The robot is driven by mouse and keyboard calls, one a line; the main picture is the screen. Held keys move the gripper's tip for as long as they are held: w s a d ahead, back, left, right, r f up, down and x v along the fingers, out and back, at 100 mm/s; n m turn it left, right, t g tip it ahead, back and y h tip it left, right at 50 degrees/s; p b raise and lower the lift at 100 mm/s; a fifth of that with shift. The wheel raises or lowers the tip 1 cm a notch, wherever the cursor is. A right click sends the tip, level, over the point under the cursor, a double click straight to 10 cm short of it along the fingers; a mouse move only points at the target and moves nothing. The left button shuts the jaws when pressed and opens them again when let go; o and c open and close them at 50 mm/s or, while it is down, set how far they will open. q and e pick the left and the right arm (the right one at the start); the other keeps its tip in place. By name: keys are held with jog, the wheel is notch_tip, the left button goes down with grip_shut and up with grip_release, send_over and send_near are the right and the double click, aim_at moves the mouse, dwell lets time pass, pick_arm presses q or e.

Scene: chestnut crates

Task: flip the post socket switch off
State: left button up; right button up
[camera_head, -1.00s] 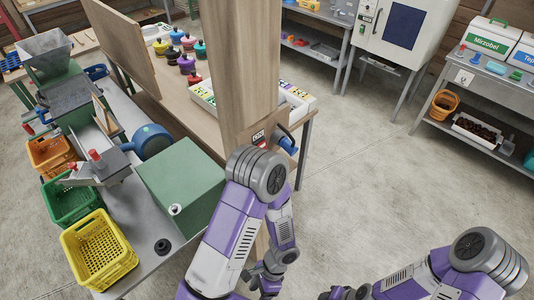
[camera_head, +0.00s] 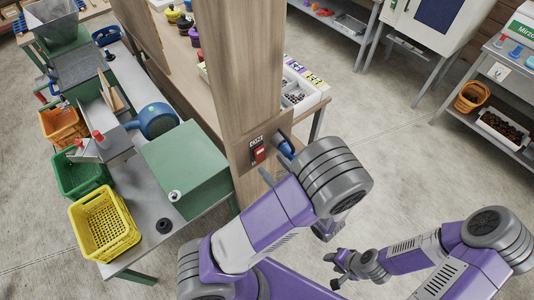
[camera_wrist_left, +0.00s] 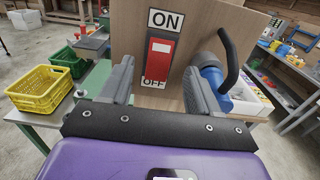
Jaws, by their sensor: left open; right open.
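The post socket switch (camera_head: 258,154) is a red rocker in a dark frame on the wooden post (camera_head: 246,75). In the left wrist view the switch (camera_wrist_left: 158,62) has an ON label above and an OFF label below, with a pale band near its top. Which way it is tipped I cannot tell. My left gripper (camera_head: 279,177) is at the post, just below and in front of the switch. In the left wrist view its open fingers (camera_wrist_left: 160,84) stand either side of the switch's lower part, with nothing between them. My right gripper (camera_head: 342,270) is open and empty, low over the floor.
A blue plug (camera_head: 285,148) with a dark cable sits right of the switch, close to my left gripper's right finger. A green box (camera_head: 185,168) stands on the bench left of the post. Yellow (camera_head: 104,226) and green (camera_head: 80,176) crates line the bench's left side.

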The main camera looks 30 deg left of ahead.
aim_at(261, 154)
pick_arm(q)
jog(key=shift+x, duration=2.2)
jog(key=c, duration=1)
jog(key=shift+d+f+t+y+b, duration=0.1)
jog(key=shift+f+t+y+b, duration=0.45)
jog(key=shift+y+b, duration=0.55)
jog(key=shift+c, duration=0.2)
jog(key=shift+t+y+b, duration=0.25)
jog(key=shift+y+b, duration=0.45)
jog(key=shift+y, duration=0.1)
jog(key=o, duration=1)
jog(key=shift+o, duration=0.2)
